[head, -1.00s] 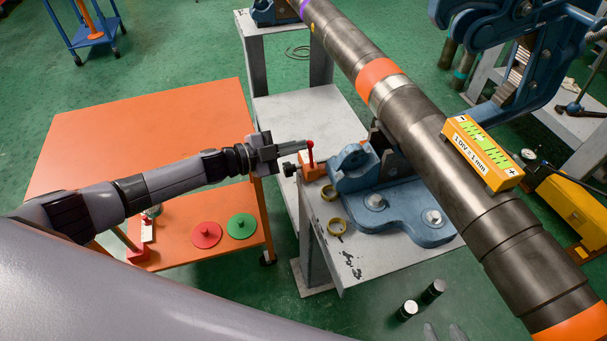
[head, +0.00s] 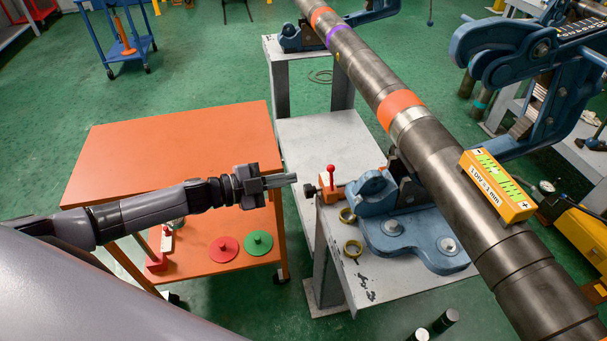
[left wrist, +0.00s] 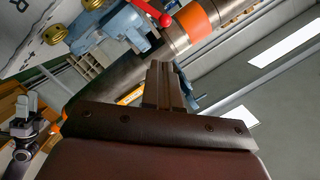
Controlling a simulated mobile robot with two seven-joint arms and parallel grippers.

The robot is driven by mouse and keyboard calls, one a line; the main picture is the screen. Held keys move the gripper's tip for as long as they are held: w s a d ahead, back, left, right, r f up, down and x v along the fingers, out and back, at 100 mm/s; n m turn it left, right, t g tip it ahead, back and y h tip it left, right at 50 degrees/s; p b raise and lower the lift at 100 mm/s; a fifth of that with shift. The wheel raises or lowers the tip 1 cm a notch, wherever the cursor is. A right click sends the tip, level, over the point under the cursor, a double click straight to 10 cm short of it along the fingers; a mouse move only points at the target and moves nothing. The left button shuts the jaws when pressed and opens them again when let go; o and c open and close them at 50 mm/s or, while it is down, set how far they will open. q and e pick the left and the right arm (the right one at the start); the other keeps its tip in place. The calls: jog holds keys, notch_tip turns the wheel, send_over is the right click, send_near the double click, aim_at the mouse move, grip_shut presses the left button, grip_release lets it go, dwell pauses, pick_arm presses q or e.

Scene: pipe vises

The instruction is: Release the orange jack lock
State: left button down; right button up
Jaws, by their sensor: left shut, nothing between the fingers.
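The orange jack lock (head: 331,189) is a small orange block on the grey stand, beside the blue vise base. Its lever with a red ball (head: 331,169) stands up from it; a dark knob is on its left side. My left gripper (head: 292,179) is shut and empty, a short way left of the jack lock and apart from it. In the left wrist view the shut fingers (left wrist: 164,86) point toward the red-ball lever (left wrist: 164,20); the orange block is not clear there. My right gripper does not show.
The blue vise base (head: 410,232) and long steel pipe (head: 435,147) lie right of the lock. An orange table (head: 165,150) is at left. A yellow level (head: 497,186) sits on the pipe.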

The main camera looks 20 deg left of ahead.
pick_arm(q)
jog(key=shift+v, duration=1.75)
